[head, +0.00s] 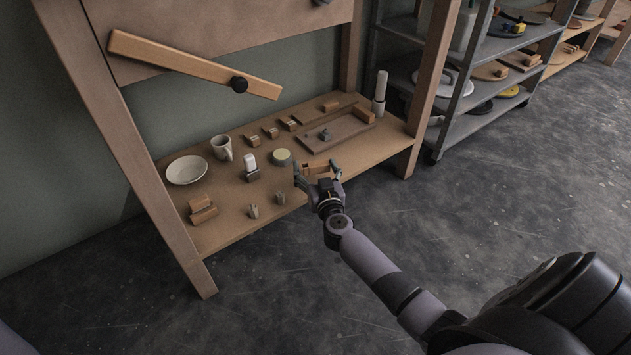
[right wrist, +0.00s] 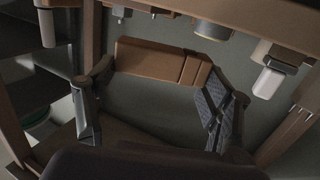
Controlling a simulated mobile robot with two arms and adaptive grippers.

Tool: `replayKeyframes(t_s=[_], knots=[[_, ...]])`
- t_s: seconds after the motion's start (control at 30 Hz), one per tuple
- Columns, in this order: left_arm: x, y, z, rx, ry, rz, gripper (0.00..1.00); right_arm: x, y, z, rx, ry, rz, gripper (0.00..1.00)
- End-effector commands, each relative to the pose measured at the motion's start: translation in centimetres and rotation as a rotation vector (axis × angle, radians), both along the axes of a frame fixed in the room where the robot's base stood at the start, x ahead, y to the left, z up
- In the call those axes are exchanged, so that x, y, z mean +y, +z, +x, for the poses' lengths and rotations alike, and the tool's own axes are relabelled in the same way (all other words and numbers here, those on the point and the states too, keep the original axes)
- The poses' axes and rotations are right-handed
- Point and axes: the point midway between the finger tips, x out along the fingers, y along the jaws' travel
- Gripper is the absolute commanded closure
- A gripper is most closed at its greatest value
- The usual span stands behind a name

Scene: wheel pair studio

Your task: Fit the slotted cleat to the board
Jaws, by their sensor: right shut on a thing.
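My right gripper (head: 317,171) is shut on a small wooden block (head: 316,169), which looks like the slotted cleat, at the front edge of the bench shelf. In the right wrist view the block (right wrist: 150,60) spans between the two fingers of the gripper (right wrist: 152,105), with grooves near its right end. A flat brown board (head: 350,128) lies on the shelf behind the gripper. A small dark fitting (head: 325,135) stands on the board, and a wooden block (head: 363,115) sits at its right end. The gripper is apart from the board. My left gripper is out of view.
The shelf (head: 225,225) also carries a bowl (head: 187,169), a mug (head: 221,148), a pale round tin (head: 282,157), a white-topped item (head: 249,161) and several small wooden blocks. A wooden bar (head: 190,62) slants above. Shelf posts stand at both sides.

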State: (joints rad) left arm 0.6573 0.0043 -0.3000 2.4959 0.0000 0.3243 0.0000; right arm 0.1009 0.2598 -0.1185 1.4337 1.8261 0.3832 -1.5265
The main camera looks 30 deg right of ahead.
Motion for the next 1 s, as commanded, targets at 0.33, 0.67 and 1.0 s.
replayKeyframes(t_s=[0.33,0.67,1.0], knots=[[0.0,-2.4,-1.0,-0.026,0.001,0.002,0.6,0.0,-3.1,0.0,0.0,0.0,0.0,0.55],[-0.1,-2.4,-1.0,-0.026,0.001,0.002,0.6,0.0,-3.3,0.0,0.0,-0.001,-0.001,0.55],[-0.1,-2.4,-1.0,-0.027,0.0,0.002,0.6,0.0,-3.3,0.0,0.001,0.0,0.0,0.06]])
